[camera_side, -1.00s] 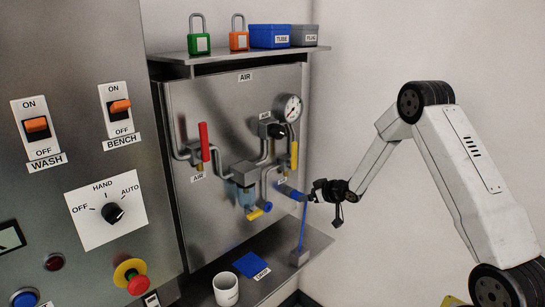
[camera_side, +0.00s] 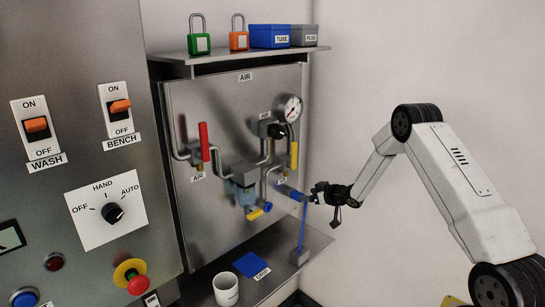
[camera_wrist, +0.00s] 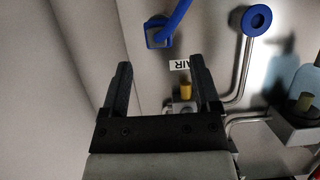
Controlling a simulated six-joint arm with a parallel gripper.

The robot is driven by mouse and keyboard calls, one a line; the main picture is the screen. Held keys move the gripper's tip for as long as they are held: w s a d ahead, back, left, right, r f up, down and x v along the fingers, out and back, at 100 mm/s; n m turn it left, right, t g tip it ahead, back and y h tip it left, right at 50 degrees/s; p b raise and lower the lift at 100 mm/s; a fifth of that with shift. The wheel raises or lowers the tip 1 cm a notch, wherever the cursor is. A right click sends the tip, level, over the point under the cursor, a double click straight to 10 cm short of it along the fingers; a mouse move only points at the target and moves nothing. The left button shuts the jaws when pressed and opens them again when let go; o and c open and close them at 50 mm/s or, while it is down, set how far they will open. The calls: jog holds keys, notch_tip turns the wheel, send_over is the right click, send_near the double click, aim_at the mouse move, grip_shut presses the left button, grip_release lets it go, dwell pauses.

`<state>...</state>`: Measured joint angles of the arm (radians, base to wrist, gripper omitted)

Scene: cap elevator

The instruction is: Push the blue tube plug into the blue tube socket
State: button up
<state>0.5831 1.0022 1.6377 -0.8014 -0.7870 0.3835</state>
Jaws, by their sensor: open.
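The blue tube plug (camera_side: 290,193) juts from the panel's lower right in the side view, with the blue tube (camera_side: 303,228) hanging from it. In the wrist view the plug (camera_wrist: 158,36) shows a grey end face, beyond my fingertips. A blue ring with a dark centre, on a bent pipe end, looks like the blue tube socket (camera_wrist: 256,20); its blue end (camera_side: 267,207) also shows in the side view. My gripper (camera_wrist: 160,61) is open and empty, close to the plug's outer end. The plug's far end is hidden, so I cannot tell whether it is seated.
The tube runs down to a grey block (camera_side: 300,257) on the lower shelf. The filter bowl (camera_wrist: 301,88) and pipes are to the right. A white mug (camera_side: 226,289) stands on the shelf.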

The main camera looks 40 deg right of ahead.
aim_at(299, 193)
jog(key=shift+x, duration=2.8)
grip_shut()
